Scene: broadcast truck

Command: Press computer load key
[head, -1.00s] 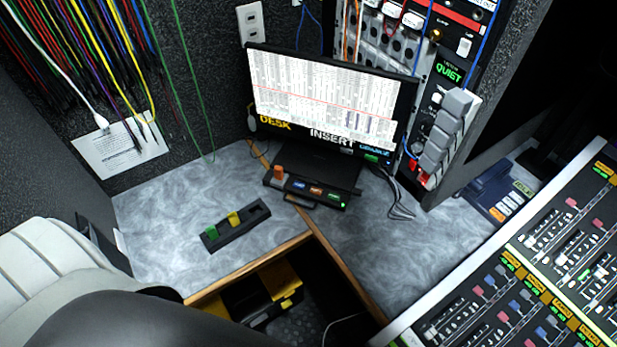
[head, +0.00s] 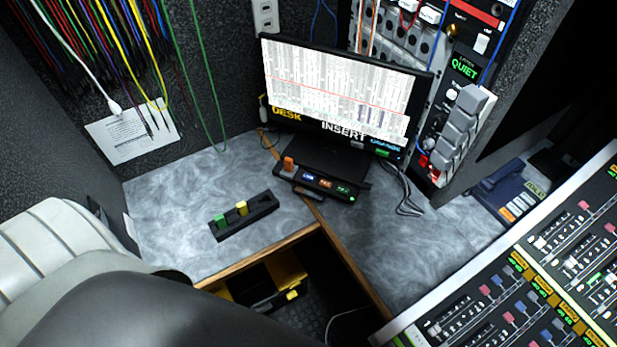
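The computer monitor (head: 335,95) stands on the desk in the corner, showing a white page and the words DESK and INSERT along its lower edge. In front of its base lies a low black key panel (head: 322,183) with blue, orange and green lit keys in a row. An orange block (head: 289,163) stands up at the panel's left end. The key labels are too small to read, so I cannot tell which is the load key. Neither gripper is in view.
A black holder (head: 243,216) with a green block (head: 221,221) and a yellow block (head: 241,208) lies on the grey desk (head: 165,225). A mixing console (head: 560,270) fills the lower right. A blue phone (head: 505,197) is behind it. Cables run down right of the monitor.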

